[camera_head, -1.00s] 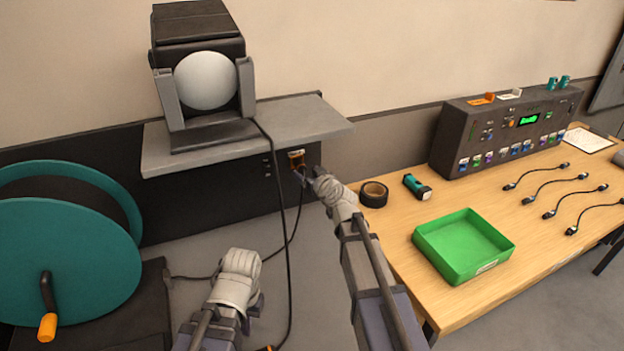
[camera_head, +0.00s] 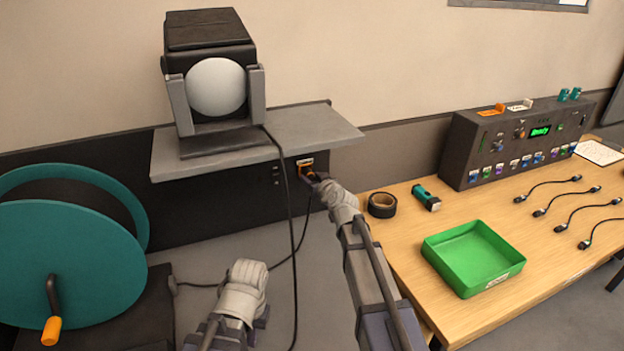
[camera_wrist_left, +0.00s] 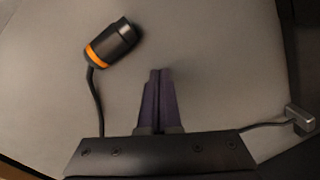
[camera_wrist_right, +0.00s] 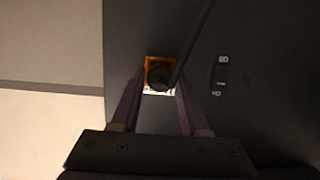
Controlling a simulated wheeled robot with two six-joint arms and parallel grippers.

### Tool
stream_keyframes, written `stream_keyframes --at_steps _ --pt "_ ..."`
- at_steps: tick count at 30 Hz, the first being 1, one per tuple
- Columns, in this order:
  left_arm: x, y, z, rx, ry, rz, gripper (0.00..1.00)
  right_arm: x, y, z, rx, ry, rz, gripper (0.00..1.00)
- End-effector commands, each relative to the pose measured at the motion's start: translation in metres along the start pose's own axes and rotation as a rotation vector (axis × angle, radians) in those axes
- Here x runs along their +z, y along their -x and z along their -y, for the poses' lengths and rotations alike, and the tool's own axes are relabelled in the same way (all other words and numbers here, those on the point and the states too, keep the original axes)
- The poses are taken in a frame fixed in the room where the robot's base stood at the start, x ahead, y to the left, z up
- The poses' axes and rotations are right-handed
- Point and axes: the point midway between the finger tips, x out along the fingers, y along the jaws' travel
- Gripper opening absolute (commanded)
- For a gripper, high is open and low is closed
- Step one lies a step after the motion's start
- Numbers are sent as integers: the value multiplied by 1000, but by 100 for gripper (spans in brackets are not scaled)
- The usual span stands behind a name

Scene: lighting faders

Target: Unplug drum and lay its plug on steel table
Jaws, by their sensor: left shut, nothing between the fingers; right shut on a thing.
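The drum (camera_head: 70,262) is a teal reel with a dark core and an orange-handled crank, at the left in the head view. A thin cable runs from its side toward the wall socket (camera_head: 305,165), which has an orange surround. A black plug (camera_wrist_right: 160,75) sits in that socket. My right gripper (camera_wrist_right: 158,88) is shut on the plug, one finger on each side. It also shows at the socket in the head view (camera_head: 316,178). My left gripper (camera_wrist_left: 160,72) is shut and empty, low over a grey surface. The grey steel table (camera_head: 330,128) stands against the wall.
A black lamp with a white globe (camera_head: 215,87) occupies the steel table's left part; its right part is clear. The lamp's cable hangs past the front edge. An orange-ringed connector (camera_wrist_left: 112,43) lies near my left gripper. A wooden desk (camera_head: 400,235) is at right.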

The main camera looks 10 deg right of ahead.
Motion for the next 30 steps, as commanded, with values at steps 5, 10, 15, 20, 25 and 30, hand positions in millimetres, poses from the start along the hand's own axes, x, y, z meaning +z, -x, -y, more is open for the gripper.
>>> stream_keyframes --at_steps 5,10,15,20,25,30 --pt "0 0 0 0 0 0 0 0 0 0 0 0 0 8" --pt "0 0 0 0 0 0 0 0 0 0 0 0 0 0" --pt "0 0 0 0 0 0 0 0 0 0 0 0 0 0" --pt "0 0 0 0 0 0 0 0 1 0 0 0 0 0" --pt "0 0 0 0 0 0 0 1 3 0 0 0 0 0" --pt "0 0 0 0 0 0 0 2 6 0 0 0 0 0"
